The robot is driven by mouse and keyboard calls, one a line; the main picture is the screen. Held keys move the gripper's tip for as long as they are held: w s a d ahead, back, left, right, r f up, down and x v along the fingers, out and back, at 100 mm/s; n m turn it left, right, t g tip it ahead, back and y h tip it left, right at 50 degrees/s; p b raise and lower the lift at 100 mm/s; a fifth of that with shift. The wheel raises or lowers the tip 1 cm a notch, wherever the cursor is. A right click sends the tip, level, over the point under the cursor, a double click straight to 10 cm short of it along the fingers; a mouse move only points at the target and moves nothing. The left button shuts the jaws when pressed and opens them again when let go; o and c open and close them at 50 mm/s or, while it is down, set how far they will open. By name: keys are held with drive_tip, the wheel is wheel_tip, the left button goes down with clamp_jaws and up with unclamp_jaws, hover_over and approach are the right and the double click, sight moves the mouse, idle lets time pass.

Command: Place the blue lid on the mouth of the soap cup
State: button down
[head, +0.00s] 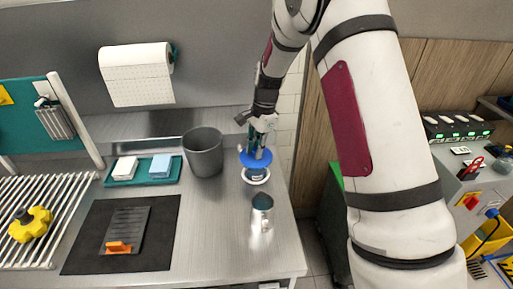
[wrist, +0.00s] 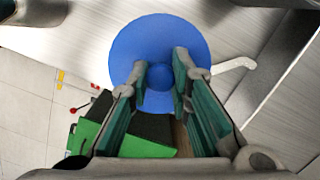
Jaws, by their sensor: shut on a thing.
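The blue lid (head: 256,162) is a round disc with a central knob. It fills the upper middle of the wrist view (wrist: 160,32). My gripper (head: 259,140) is shut on the lid's knob, with its fingers (wrist: 160,76) on either side of it. In the head view the lid appears level, over a white-rimmed round thing (head: 256,178) that may be the soap cup. The lid hides most of that thing, and I cannot tell whether they touch. A white curved piece (wrist: 236,65) shows beside the lid in the wrist view.
A teal tray (head: 124,181) with two blocks, a black mat (head: 80,255) and a white rack (head: 60,215) lie further left. The counter's right edge is close.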

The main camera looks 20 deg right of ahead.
drive_tip(key=shift+f, duration=0.4)
drive_tip(key=c, duration=1.5)
unclamp_jaws()
drive_tip(key=shift+o, duration=0.2)
drive_tip(key=s+d+r+n+t+b, duration=0.1)
drive_tip(key=s+r+n, duration=0.15)
drive_tip(key=r, duration=0.75)
drive_tip(key=s+r+n+b, duration=0.1)
drive_tip(key=s+r, duration=0.3)
drive_tip(key=r, duration=0.6)
drive_tip(key=s+r+n+t+h, duration=0.1)
drive_tip(key=s+n, duration=0.5)
drive_tip(key=s, duration=0.6)
drive_tip(key=s+a+r+n+t, duration=0.1)
drive_tip(key=s+n, duration=0.4)
drive_tip(key=s, duration=0.7)
drive_tip(key=shift+r+n+t+h, duration=0.4)
drive_tip(key=shift+r+t, duration=0.2)
drive_tip(key=shift+t, duration=0.7)
